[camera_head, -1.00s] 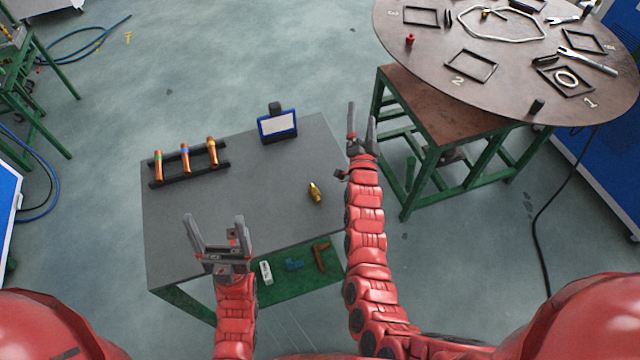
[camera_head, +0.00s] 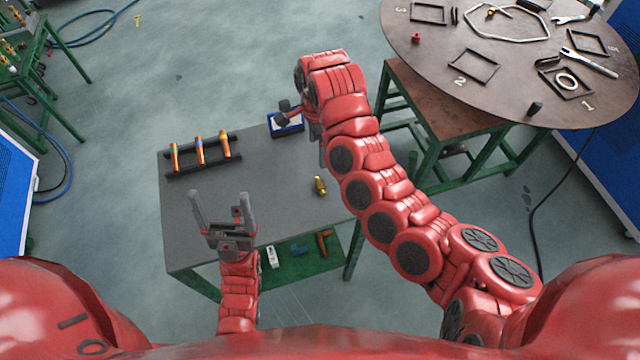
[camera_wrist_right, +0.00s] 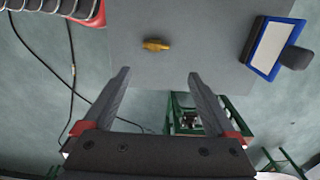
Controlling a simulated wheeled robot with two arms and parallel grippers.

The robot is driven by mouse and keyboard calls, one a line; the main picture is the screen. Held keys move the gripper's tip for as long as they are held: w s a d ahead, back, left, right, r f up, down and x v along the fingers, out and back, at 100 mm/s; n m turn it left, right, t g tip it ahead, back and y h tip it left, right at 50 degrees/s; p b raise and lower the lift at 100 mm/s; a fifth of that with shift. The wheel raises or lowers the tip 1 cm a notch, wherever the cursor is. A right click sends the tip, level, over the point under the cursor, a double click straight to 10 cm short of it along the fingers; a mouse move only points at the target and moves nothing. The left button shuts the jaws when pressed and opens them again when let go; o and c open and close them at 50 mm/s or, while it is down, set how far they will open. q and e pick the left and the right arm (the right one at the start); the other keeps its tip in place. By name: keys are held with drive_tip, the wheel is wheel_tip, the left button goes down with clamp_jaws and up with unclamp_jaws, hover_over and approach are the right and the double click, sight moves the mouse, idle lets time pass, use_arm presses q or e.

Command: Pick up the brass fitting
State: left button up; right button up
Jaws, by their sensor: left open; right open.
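The brass fitting (camera_head: 320,186) lies on the grey table near its right edge in the head view. In the right wrist view the fitting (camera_wrist_right: 156,45) lies on the table beyond and between my open fingertips, with clear space between. My right gripper (camera_wrist_right: 158,78) is open and empty. In the head view its arm arches over the table's right side and mostly hides the gripper. My left gripper (camera_head: 222,208) is open and empty above the table's front left part, left of the fitting.
A blue-framed white device (camera_head: 284,124) stands at the table's back, partly hidden by my right arm; it also shows in the right wrist view (camera_wrist_right: 270,47). A black rack (camera_head: 201,168) holds orange-and-copper cylinders. A round table (camera_head: 520,75) stands back right. The table's middle (camera_head: 262,184) is clear.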

drive_tip(key=b, duration=0.4)
hover_over(321, 182)
drive_tip(key=f, duration=1)
drive_tip(key=shift+w+a+f, duration=0.15)
drive_tip(key=shift+a+f, duration=0.25)
drive_tip(key=f+p, duration=0.1)
drive_tip(key=f, duration=0.1)
drive_tip(key=f+p, duration=0.1)
drive_tip(key=p, duration=0.1)
drive_tip(key=shift+d+f, duration=0.4)
drive_tip(key=shift+f+p, duration=0.3)
drive_tip(key=shift+f, duration=0.45)
clamp_jaws()
